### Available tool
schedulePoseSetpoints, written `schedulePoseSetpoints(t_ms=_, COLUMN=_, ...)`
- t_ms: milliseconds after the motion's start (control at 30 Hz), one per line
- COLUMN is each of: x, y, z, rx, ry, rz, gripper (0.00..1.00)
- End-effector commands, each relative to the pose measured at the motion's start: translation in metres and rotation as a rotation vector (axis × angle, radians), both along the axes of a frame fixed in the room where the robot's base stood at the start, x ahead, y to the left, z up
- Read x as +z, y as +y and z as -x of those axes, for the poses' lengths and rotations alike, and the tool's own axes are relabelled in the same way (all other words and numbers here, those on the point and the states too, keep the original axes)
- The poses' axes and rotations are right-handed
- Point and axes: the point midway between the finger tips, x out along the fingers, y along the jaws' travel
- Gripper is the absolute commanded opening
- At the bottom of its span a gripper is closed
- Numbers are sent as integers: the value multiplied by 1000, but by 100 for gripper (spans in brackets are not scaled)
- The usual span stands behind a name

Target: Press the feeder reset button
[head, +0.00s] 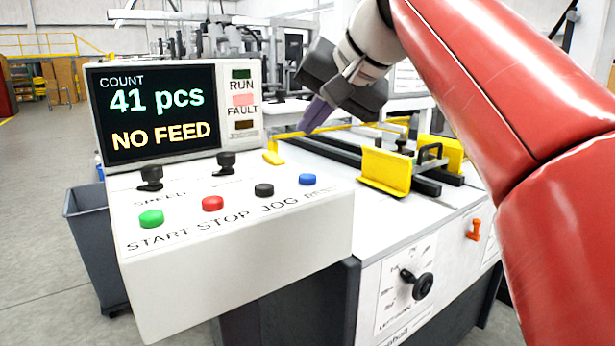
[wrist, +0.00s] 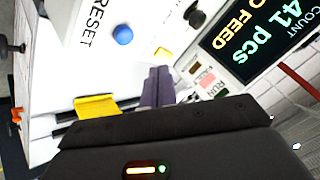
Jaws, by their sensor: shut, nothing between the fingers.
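The blue reset button (head: 308,179) is the rightmost of the row on the white control panel (head: 240,270). Its label is partly washed out in the head view. In the wrist view the blue button (wrist: 122,35) sits beside the word RESET. My gripper (head: 312,122) is above and behind the button in the head view, apart from it, with its fingers together. The closed fingers (wrist: 158,82) also show in the wrist view, below and right of the button. The display (head: 155,112) reads 41 pcs and NO FEED, and the FAULT lamp (head: 243,100) is pink.
Green START (head: 151,219), red STOP (head: 213,203) and black JOG (head: 264,190) buttons share the panel. Two black knobs (head: 150,179) (head: 226,163) stand behind them. Yellow guides (head: 385,172) and black rails lie on the feeder table to the right. A grey bin (head: 90,235) stands at left.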

Motion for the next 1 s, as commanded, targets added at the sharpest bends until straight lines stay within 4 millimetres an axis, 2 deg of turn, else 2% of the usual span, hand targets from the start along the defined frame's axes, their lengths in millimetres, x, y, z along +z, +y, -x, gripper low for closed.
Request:
schedulePoseSetpoints(t_ms=33, x=-13, y=0, z=0, rx=-1, ry=2, rz=0, gripper=0)
schedulePoseSetpoints(t_ms=100, x=-23, y=0, z=0, rx=-1, ry=3, rz=0, gripper=0)
schedulePoseSetpoints(t_ms=300, x=-43, y=0, z=0, rx=2, ry=0, rz=0, gripper=0)
schedulePoseSetpoints(t_ms=1000, x=-48, y=0, z=0, rx=1, ry=1, rz=-1, gripper=0)
